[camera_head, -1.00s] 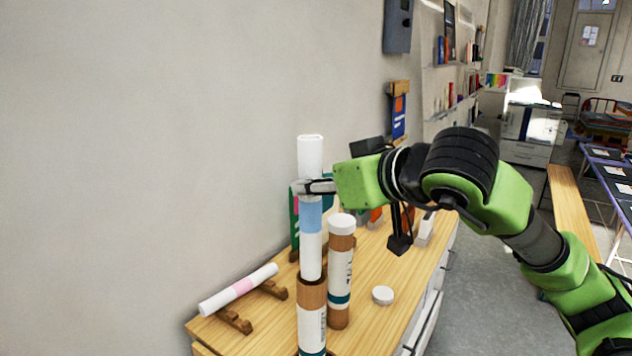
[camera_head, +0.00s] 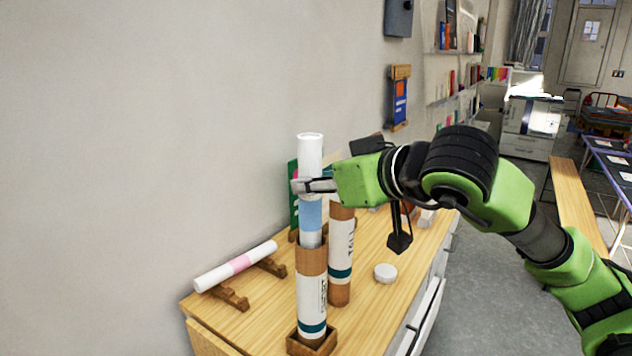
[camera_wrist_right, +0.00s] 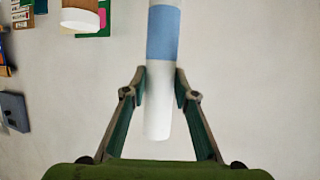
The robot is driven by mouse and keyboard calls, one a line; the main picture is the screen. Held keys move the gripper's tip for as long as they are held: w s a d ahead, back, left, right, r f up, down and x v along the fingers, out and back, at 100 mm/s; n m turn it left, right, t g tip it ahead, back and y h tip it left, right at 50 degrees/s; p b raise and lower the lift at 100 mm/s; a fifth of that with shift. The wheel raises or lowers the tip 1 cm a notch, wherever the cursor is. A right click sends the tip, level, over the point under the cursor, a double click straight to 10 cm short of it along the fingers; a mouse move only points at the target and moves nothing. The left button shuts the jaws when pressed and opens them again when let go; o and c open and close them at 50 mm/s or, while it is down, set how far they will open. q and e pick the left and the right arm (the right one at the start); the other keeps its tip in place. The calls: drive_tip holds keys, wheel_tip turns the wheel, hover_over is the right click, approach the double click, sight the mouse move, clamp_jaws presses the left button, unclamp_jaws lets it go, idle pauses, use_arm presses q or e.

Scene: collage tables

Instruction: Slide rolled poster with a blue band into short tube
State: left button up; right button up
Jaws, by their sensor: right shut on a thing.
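The rolled poster (camera_head: 311,214) is white with a blue band and stands upright. Its lower end is inside the open top of the short brown tube (camera_head: 312,290), with a thin white strip showing between band and rim. That tube has a white label with a teal stripe. My right gripper (camera_head: 302,186) is shut on the poster just above the blue band. In the right wrist view the gripper (camera_wrist_right: 160,80) has a finger on each side of the poster (camera_wrist_right: 158,105), whose free end is clear. My left gripper is not in view.
The short tube stands in a square wooden holder (camera_head: 296,344). A second brown tube (camera_head: 340,250) stands close behind it. A white cap (camera_head: 385,273) lies to the right. A pink-banded poster (camera_head: 237,266) rests on wooden cradles at left. A wall is behind.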

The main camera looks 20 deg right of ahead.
drive_tip(key=shift+f+b, duration=4.15)
drive_tip(key=shift+f, duration=0.35)
drive_tip(key=o, duration=1.2)
approach(318, 229)
drive_tip(key=shift+v, duration=0.8)
